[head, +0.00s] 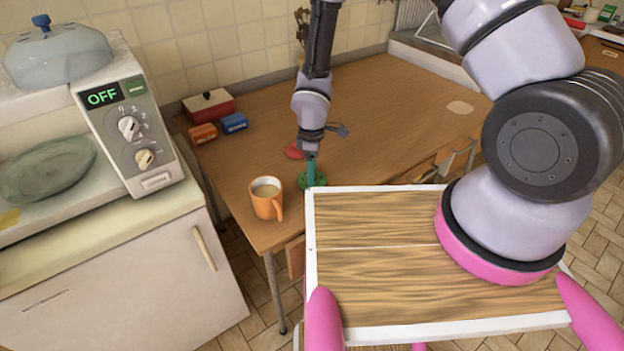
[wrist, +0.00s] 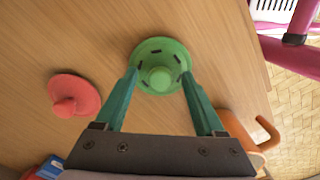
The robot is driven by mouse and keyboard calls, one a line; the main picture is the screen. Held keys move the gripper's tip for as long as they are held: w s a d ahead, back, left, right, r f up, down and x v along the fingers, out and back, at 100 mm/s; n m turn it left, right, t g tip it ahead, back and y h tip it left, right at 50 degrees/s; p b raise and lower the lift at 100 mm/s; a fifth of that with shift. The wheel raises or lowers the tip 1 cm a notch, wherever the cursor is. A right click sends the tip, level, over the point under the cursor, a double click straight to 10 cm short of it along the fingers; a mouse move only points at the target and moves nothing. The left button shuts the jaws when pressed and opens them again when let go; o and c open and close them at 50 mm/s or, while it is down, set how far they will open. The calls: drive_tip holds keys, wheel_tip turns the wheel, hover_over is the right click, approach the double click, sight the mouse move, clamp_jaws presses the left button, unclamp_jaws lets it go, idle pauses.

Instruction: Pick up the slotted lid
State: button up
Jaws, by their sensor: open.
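The slotted lid (head: 316,181) is green and round, with a central knob, and lies on the wooden table near its front edge. In the wrist view the lid (wrist: 158,52) shows several dark slots around the knob. My gripper (head: 311,168) points down over it. In the wrist view my gripper (wrist: 160,78) is open, with its teal fingers on either side of the knob. I cannot tell whether they touch the lid. In the head view my gripper and the wooden platform partly hide the lid.
A red lid (head: 294,152) with a knob, also in the wrist view (wrist: 74,97), lies nearby. An orange mug (head: 266,202) stands left of the green lid. The table's middle is clear.

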clamp_jaws()
